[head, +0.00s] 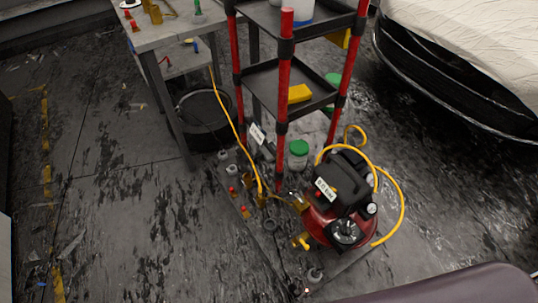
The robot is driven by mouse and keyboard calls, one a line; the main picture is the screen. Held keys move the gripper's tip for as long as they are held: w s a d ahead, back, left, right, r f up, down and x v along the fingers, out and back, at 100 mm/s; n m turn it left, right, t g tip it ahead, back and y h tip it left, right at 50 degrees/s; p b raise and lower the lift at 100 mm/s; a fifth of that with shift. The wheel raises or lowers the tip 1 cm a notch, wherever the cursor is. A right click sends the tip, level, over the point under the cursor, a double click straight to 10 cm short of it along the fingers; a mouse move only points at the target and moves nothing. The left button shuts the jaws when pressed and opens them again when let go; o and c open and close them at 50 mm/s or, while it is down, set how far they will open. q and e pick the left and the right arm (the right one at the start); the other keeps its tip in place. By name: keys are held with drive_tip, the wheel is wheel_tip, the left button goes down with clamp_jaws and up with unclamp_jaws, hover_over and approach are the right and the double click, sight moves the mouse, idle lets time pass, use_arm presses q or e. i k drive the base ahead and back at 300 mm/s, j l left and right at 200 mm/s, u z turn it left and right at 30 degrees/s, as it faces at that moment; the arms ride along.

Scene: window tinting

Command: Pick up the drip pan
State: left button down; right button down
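Neither of my grippers shows in this view.
The grey workbench (160,37) holds small tools. A red-posted shelf cart (283,90) stands right of it. A red compressor (320,225) with a yellow hose and several small parts crowd the floor in front. A covered car (475,40) is at right. Floor at left is mostly clear.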

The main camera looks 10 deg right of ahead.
sight(265, 152)
drive_tip(key=i+j+z, duration=0.1)
drive_tip(key=z, duration=0.45)
drive_tip(key=i+j+z, duration=0.15)
drive_tip(key=j+z, duration=0.2)
drive_tip(key=j, duration=0.95)
drive_tip(key=j+z, duration=0.35)
drive_tip(key=j, duration=0.9)
